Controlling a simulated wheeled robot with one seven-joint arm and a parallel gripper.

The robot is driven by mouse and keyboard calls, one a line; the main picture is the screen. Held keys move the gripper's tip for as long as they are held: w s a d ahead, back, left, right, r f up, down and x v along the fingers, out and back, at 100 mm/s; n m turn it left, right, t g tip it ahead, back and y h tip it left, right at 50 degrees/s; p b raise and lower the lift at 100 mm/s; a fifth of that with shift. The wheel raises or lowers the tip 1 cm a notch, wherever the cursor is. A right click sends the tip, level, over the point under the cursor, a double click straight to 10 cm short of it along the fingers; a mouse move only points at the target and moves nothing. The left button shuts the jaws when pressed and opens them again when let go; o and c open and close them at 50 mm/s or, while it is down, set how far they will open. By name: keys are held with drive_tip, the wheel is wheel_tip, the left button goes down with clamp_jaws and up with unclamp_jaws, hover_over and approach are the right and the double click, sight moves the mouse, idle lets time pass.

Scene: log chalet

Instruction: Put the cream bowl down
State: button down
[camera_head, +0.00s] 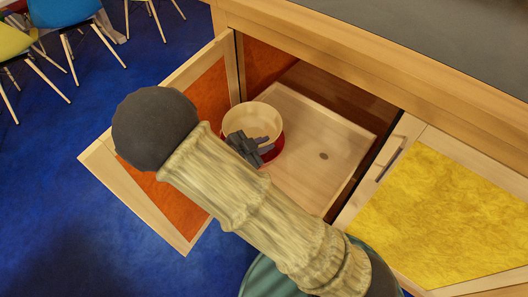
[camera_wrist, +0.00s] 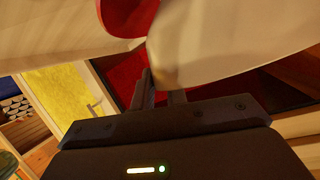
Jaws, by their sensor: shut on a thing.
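The cream bowl (camera_head: 252,117) is at the open cabinet, near the left side of its opening. My gripper (camera_head: 257,147) is shut on the near rim of the bowl. In the wrist view the bowl (camera_wrist: 225,40) fills the upper right, close in front of my gripper (camera_wrist: 162,88), and hides part of one finger. A red round thing (camera_head: 272,151) shows just below the bowl. It also shows in the wrist view (camera_wrist: 126,14). I cannot tell whether the bowl touches it.
The cabinet's pale floor (camera_head: 322,145) is clear to the right of the bowl, apart from a small dark spot. An open orange-panelled door (camera_head: 200,100) stands at the left. A shut yellow door (camera_head: 440,210) is at the right. The grey countertop (camera_head: 430,35) overhangs above.

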drive_tip(key=shift+s+a+r, duration=0.1)
drive_tip(key=shift+a, duration=0.05)
drive_tip(key=shift+f, duration=0.3)
drive_tip(key=shift+f+b, duration=0.45)
drive_tip(key=shift+f, duration=1.1)
drive_tip(key=shift+f, duration=0.3)
drive_tip(key=c, duration=1.4)
unclamp_jaws()
drive_tip(key=shift+r, duration=0.3)
drive_tip(key=shift+s+a+r, duration=0.15)
drive_tip(key=shift+s+a, duration=0.05)
drive_tip(key=p+v, duration=0.2)
drive_tip(key=v, duration=0.9)
